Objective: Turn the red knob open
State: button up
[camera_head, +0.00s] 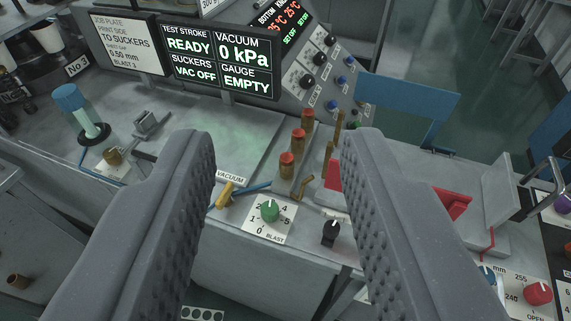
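The red knob (538,293) is at the bottom right on a pale plate marked "mm", with the numbers 255 and 240 and the word OPEN. Its pointer mark faces up toward the scale. My gripper (268,150) is open, with two grey ribbed fingers wide apart and nothing between them. The gripper is to the left of the red knob and apart from it. A blue knob (490,274) at the left of that plate is partly hidden by my right finger.
A green BLAST knob (270,211), a black knob (331,231) and a yellow VACUUM lever (225,195) sit on the front edge. Red-topped posts (287,160) stand behind them. A screen (217,58) is at the back.

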aim_at(537, 294)
jog(key=u, duration=0.1)
jog(key=k, duration=0.45)
jog(key=z, duration=0.1)
jog(key=i, duration=0.45)
jog(key=z, duration=1.65)
jog(key=i, duration=0.3)
jog(key=z, duration=0.15)
